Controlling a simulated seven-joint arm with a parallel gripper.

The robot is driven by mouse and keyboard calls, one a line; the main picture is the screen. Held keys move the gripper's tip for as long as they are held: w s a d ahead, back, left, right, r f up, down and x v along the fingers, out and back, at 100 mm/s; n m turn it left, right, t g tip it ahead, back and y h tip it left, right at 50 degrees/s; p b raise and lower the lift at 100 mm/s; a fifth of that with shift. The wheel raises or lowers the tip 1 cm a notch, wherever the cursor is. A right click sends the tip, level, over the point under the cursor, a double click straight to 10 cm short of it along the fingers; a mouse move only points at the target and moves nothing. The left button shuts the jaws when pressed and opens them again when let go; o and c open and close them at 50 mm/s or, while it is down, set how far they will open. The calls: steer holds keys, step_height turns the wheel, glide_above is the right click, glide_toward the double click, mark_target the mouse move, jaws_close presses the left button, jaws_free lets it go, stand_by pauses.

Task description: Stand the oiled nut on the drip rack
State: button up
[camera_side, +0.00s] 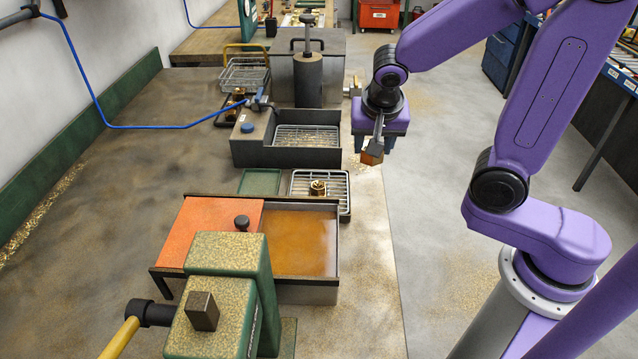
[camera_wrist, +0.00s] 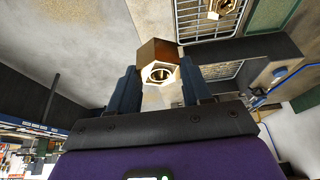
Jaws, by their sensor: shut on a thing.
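My gripper (camera_wrist: 158,84) is shut on a brass hex nut (camera_wrist: 160,54); its side looks dark brown and its end with the hole is brighter. In the side view the held nut (camera_side: 372,153) hangs below my gripper (camera_side: 376,140), in the air right of the dark tray and beyond the bench edge. The wire drip rack (camera_side: 340,181) lies on the bench, lower left of my gripper. Another brass nut (camera_side: 318,188) stands on it. The rack also shows at the top of the wrist view (camera_wrist: 188,20), apart from the held nut.
An oil bath (camera_side: 300,245) with an orange lid (camera_side: 205,230) over its left part stands in front of the rack. A dark walled tray (camera_side: 285,157) with a grid lies behind it. A green vise-like block (camera_side: 225,265) stands nearest the camera. Bare rack shows around the standing nut.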

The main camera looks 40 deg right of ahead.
steer(key=w+f, duration=0.3)
steer(key=w, duration=0.1)
steer(key=w+a+f, duration=0.1)
steer(key=w+f, duration=0.2)
steer(key=w, duration=0.2)
steer(key=w+f, duration=0.3)
steer(key=w, duration=0.1)
steer(key=shift+w+a+f, duration=0.2)
steer(key=shift+f, duration=0.05)
steer(key=shift+w+f, duration=0.15)
steer(key=shift+f, duration=1.55)
steer(key=shift+f, duration=0.15)
steer(key=o, duration=1.4)
